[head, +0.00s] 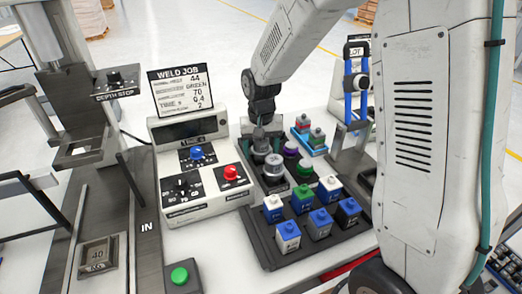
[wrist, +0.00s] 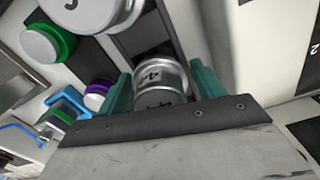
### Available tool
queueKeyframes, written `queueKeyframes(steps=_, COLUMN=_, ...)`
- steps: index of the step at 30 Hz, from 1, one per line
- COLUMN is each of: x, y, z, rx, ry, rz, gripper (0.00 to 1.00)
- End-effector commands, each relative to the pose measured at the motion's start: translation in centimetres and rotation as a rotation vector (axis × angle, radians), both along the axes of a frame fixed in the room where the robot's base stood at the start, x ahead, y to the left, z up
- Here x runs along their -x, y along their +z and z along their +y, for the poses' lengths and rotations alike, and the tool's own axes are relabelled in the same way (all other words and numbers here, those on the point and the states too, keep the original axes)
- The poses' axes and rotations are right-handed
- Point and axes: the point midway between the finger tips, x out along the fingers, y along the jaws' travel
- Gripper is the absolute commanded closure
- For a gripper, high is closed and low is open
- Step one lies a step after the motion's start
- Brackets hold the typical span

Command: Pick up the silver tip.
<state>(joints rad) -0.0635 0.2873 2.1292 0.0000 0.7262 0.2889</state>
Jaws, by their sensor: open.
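A silver tip (wrist: 160,82), a short metallic cylinder with dark markings, stands between the two teal fingers of my gripper (wrist: 161,72) in the wrist view. The fingers are open, one on each side, and I cannot tell whether either touches it. In the head view my gripper (head: 262,131) points down over this silver tip (head: 261,147), which it partly hides at the back left of the dark tip tray. A second, larger-looking silver-grey cylinder (wrist: 92,12) stands close by in the wrist view; it also shows in the head view (head: 273,166).
A purple-ringed tip (head: 291,149) and a green-ringed tip (head: 304,169) stand nearby. The weld control box (head: 190,200) is left of the tips. A blue holder (head: 313,149) stands behind right.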

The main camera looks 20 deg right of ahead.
Motion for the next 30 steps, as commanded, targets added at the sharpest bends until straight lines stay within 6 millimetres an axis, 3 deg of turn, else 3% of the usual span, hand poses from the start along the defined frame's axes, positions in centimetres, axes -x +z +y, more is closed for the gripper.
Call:
queueKeyframes(steps=7, x=0.0, y=-0.2, z=0.0, rx=0.000, ry=0.001, rz=-0.002, gripper=0.32)
queueKeyframes(steps=8, x=0.0, y=-0.2, z=0.0, rx=0.000, ry=0.001, rz=-0.001, gripper=0.38)
queueKeyframes(steps=12, x=0.0, y=-0.2, z=0.0, rx=0.000, ry=0.001, rz=-0.001, gripper=0.77)
queueKeyframes(steps=13, x=0.0, y=-0.2, z=0.0, rx=0.000, ry=0.001, rz=-0.001, gripper=0.82)
queueKeyframes(steps=23, x=-0.1, y=0.7, z=0.0, rx=0.000, ry=0.001, rz=-0.003, gripper=0.82)
queueKeyframes(steps=30, x=-0.1, y=5.2, z=0.0, rx=-0.001, ry=0.001, rz=-0.006, gripper=0.82)
